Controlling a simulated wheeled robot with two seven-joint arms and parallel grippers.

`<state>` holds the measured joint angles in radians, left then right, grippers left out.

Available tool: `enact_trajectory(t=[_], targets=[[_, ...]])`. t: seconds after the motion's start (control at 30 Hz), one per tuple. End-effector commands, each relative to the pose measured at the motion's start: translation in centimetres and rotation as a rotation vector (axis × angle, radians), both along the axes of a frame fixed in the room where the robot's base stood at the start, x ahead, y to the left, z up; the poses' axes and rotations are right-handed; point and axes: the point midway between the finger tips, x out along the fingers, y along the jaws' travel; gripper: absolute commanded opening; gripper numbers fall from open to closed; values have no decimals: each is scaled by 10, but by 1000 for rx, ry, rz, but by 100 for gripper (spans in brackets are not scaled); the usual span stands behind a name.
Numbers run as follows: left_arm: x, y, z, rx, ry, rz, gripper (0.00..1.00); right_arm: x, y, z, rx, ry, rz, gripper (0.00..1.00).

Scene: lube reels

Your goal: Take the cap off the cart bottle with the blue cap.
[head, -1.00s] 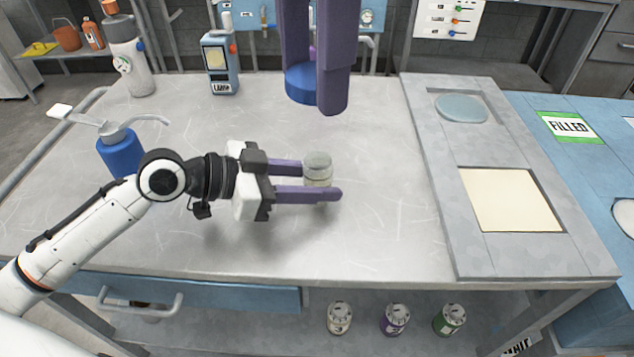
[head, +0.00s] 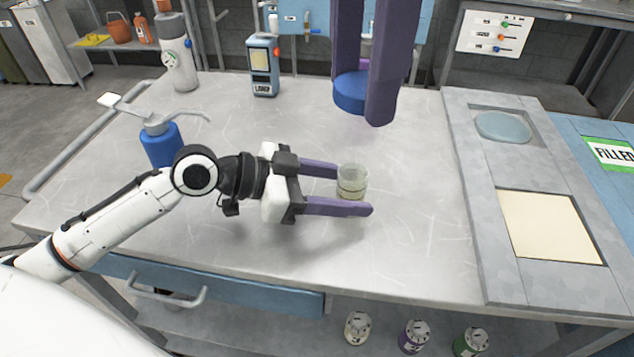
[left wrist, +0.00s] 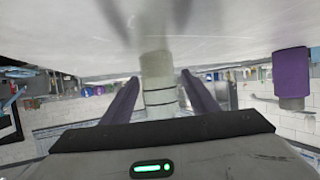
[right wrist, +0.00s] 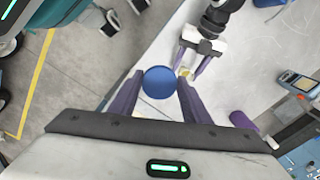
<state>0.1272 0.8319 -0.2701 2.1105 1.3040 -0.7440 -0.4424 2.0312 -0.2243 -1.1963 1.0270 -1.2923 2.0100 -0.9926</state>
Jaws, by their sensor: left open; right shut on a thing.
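The clear bottle (head: 352,183) stands upright and uncapped on the grey cart top, with pale contents. It also shows in the left wrist view (left wrist: 159,85). My left gripper (head: 348,188) is open, its purple fingers on either side of the bottle. The blue cap (head: 350,92) is off the bottle and held above and behind it by my right gripper (head: 362,95). In the right wrist view, the round blue cap (right wrist: 159,82) sits between the fingertips.
A blue pump bottle (head: 162,145) stands at the left, with a grey bottle (head: 178,55) and a blue device (head: 263,65) behind. A grey panel (head: 490,190) with a cream square (head: 550,226) is at the right. The cart's middle is mostly clear.

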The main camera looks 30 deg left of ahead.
Motion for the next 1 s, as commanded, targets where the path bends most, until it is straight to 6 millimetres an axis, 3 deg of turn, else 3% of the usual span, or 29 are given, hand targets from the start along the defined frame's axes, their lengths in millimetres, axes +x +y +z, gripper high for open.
enact_trajectory(t=[0.4,0.7,1.0], targets=[[-43,53,24,3,7,0,54,0,0,-13,0,0,0,16],[-60,74,38,-1,4,-2,54,0,0,-15,0,0,0,16],[-65,80,43,0,2,-4,54,0,0,-15,0,0,0,16]])
